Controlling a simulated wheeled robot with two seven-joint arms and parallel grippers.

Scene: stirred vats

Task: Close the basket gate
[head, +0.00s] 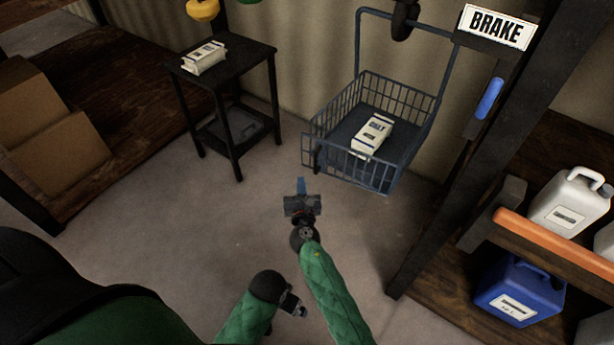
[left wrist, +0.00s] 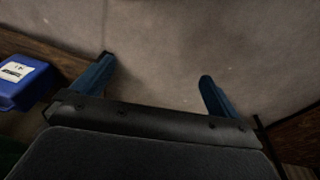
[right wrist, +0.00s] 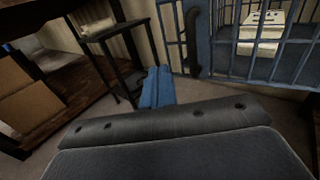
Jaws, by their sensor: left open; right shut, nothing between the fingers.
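The blue-grey wire basket (head: 378,178) hangs from a frame ahead, with a white labelled box (head: 372,133) inside. A narrow barred panel, seemingly the gate (head: 309,152), stands at its left front corner; I cannot tell its exact angle. In the right wrist view the basket bars (right wrist: 265,68) fill the upper right, with the narrow panel (right wrist: 172,38) and a dark upright handle (right wrist: 192,42) at their left. My right gripper (head: 301,184) is shut and empty, in front of the basket and apart from it. My left gripper (head: 294,303) is open, low and nearer me; its spread fingers show in the left wrist view (left wrist: 155,88).
A dark side table (head: 237,68) with a white box (head: 203,58) stands left of the basket. A dark post (head: 470,190) and shelving with a blue jug (head: 518,290) stand right. Cartons (head: 50,130) are far left. The floor between is clear.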

